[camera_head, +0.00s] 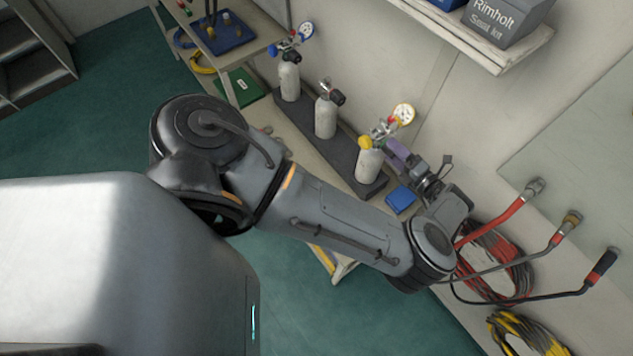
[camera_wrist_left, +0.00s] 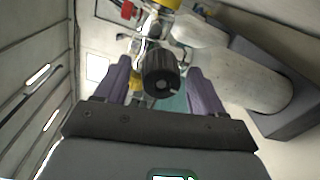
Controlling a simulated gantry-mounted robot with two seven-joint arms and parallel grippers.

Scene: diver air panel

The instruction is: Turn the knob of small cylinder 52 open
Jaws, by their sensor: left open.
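Three small white cylinders stand in a row: a left one (camera_head: 289,82) with a blue fitting, a middle one (camera_head: 326,117) and a right one (camera_head: 369,163) with a yellow fitting. No number is readable, so I cannot tell which is 52. My left gripper (camera_head: 392,148), with purple fingers, is at the valve of the right cylinder. In the left wrist view, a black ribbed knob (camera_wrist_left: 162,78) lies between the open fingers, one on each side. I cannot tell whether they touch it. My right gripper is out of view.
A dark rack (camera_head: 345,165) holds the cylinders. The right cylinder's gauge (camera_head: 403,115) is close to my gripper. A blue box (camera_head: 400,199) is beside the rack. Red-ended hoses (camera_head: 505,220) hang on the wall at right. A shelf (camera_head: 480,45) is above.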

